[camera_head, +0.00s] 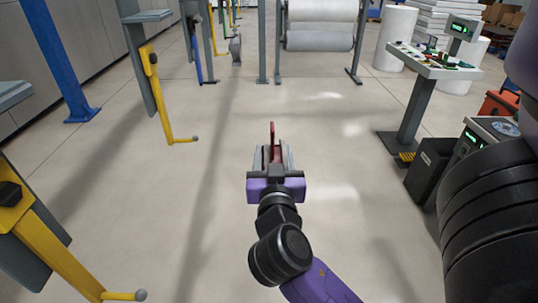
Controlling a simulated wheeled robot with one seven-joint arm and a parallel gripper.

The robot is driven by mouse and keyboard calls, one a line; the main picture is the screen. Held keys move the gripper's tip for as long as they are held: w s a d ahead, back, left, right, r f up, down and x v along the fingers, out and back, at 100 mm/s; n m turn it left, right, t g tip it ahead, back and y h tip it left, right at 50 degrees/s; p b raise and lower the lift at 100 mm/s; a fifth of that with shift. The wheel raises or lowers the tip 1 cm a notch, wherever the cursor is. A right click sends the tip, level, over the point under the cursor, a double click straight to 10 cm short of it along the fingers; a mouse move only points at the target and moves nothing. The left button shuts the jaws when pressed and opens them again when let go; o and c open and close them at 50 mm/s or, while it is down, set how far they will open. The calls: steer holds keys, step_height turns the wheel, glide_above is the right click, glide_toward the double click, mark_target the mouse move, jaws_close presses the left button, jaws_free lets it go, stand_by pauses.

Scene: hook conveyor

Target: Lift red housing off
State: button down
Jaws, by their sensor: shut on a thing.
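My gripper (273,160) is near the middle of the head view, pointing away from me over open floor. It is shut on the red housing (272,133), a dark red piece that shows between and just beyond the fingers. Most of the housing is hidden by the fingers and the gripper body. A yellow hook (168,115) with a ball tip hangs to the left, apart from my gripper, and it looks empty. A second yellow hook (62,262) at the lower left also looks empty.
White rolls on a rack (321,25) stand at the back. A blue post (60,60) is at the left. The floor around my gripper is clear.

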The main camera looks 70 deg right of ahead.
steer(key=shift+s+d+r+p, duration=0.1)
steer(key=shift+s+d+p, duration=0.25)
steer(key=shift+s, duration=0.45)
steer(key=shift+s+d+r+p, duration=0.1)
steer(key=shift+s+d+p, duration=0.2)
steer(key=shift+s, duration=0.45)
steer(key=shift+s+d+r+p, duration=0.15)
steer(key=shift+s+p, duration=0.25)
steer(key=shift+s, duration=0.4)
steer(key=shift+d+f, duration=0.1)
steer(key=s+d+p, duration=0.2)
steer(key=s, duration=0.4)
steer(key=shift+s+d, duration=0.15)
steer(key=shift+s, duration=0.15)
